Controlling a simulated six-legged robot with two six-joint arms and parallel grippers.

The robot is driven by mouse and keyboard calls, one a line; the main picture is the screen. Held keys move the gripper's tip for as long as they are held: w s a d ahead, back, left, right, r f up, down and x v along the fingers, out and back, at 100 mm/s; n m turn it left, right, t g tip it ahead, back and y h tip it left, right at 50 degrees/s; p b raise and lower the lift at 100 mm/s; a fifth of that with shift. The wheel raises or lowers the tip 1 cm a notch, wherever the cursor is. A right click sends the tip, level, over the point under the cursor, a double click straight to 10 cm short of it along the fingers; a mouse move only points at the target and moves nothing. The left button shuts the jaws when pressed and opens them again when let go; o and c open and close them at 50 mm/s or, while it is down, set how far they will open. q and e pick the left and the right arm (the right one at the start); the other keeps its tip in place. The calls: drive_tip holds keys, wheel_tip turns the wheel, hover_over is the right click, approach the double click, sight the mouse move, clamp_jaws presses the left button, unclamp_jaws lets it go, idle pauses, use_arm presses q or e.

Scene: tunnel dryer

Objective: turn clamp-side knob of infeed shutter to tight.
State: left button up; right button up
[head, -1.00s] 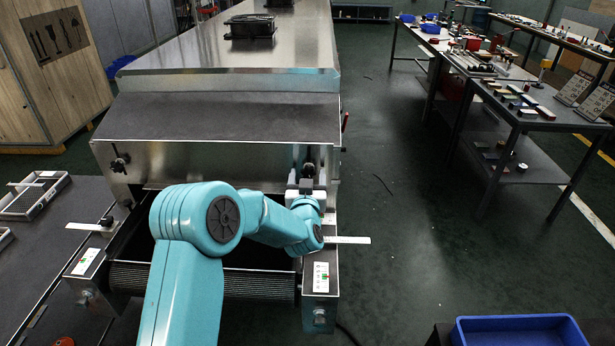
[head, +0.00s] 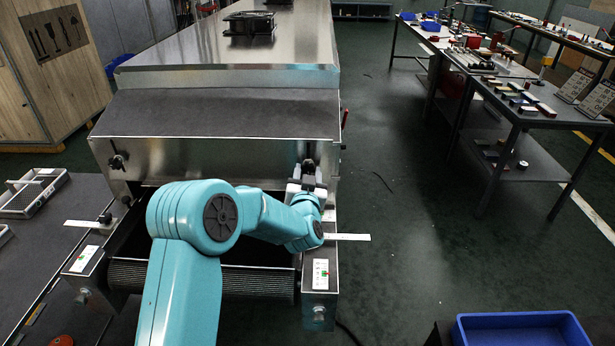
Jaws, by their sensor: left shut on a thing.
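The infeed shutter (head: 215,150) is the metal front panel under the sloping dark hood of the dryer. A black knob (head: 308,166) sits at its right end, and a second black knob (head: 119,161) sits at its left end. My left gripper (head: 308,175) reaches up to the right-hand knob and is shut on it, with light fingers at both sides. The gripper and wrist hide the lower part of this knob, so its turn position cannot be read. My right gripper is not in view.
A mesh conveyor (head: 240,280) runs below the shutter, flanked by side rails with white rulers (head: 347,237) and label plates. A blue bin (head: 520,329) stands at the lower right. Benches (head: 520,105) with small parts stand at the right. The floor between is mostly clear.

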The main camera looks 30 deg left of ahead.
use_arm(q)
drive_tip(key=m+b, duration=0.1)
drive_tip(key=m, duration=0.3)
drive_tip(key=shift+m, duration=0.3)
drive_tip(key=m, duration=0.4)
drive_tip(key=shift+m, duration=0.3)
drive_tip(key=m+p, duration=0.1)
drive_tip(key=m, duration=0.4)
drive_tip(key=shift+r, duration=0.15)
drive_tip(key=m+p, duration=0.1)
drive_tip(key=m, duration=0.4)
drive_tip(key=shift+m, duration=0.4)
drive_tip(key=o, duration=1)
drive_tip(key=shift+o, duration=0.2)
drive_tip(key=shift+s, duration=0.15)
